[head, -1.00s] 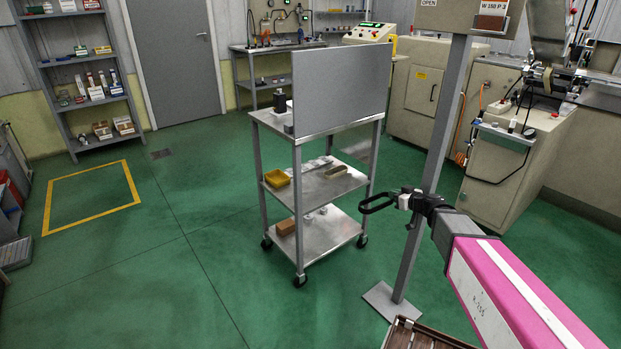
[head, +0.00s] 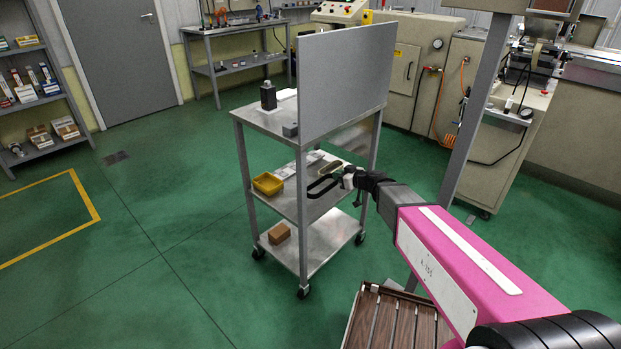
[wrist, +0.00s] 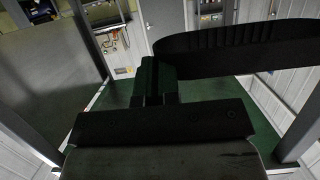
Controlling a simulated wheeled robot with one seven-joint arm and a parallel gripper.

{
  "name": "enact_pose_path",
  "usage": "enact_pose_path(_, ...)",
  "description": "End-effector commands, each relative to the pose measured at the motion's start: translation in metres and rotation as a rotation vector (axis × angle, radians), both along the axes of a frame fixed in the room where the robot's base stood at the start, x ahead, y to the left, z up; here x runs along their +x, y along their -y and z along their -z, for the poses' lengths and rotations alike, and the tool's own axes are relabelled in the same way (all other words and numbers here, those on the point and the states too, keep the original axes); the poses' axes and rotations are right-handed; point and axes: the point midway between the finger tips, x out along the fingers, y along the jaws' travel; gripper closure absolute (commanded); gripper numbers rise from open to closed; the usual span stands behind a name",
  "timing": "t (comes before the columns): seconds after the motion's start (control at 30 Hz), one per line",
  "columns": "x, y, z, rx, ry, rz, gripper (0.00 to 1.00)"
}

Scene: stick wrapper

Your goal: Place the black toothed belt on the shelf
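The black toothed belt (head: 322,187) is a flat elongated loop held at the end of my arm. In the wrist view the belt (wrist: 235,45) sticks out to the right, with its teeth showing on the inner side. My gripper (head: 349,178) is shut on one end of it; the dark fingers (wrist: 152,80) show in the wrist view. In the head view the belt overlaps the middle tier of a metal cart (head: 325,207); I cannot tell how far apart they are. A grey shelf unit (head: 48,100) holding small boxes stands at the far left, partly cut off.
A grey upright panel (head: 343,80) stands on the cart's top. A yellow bin (head: 267,184) is on the middle tier and a brown box (head: 279,233) on the bottom. A grey post (head: 478,110) and a wooden slatted crate (head: 385,325) are nearby. Green floor is open at left.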

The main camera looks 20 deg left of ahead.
Motion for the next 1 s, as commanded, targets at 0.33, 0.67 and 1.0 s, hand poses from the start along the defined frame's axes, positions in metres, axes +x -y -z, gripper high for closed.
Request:
enact_pose_path(0.33,0.052,-0.018,0.032,0.000,0.000,0.000,1.00)
enact_pose_path(0.67,0.106,-0.037,0.067,0.000,-0.001,0.000,1.00)
enact_pose_path(1.0,0.110,-0.038,0.097,0.000,-0.002,0.001,1.00)
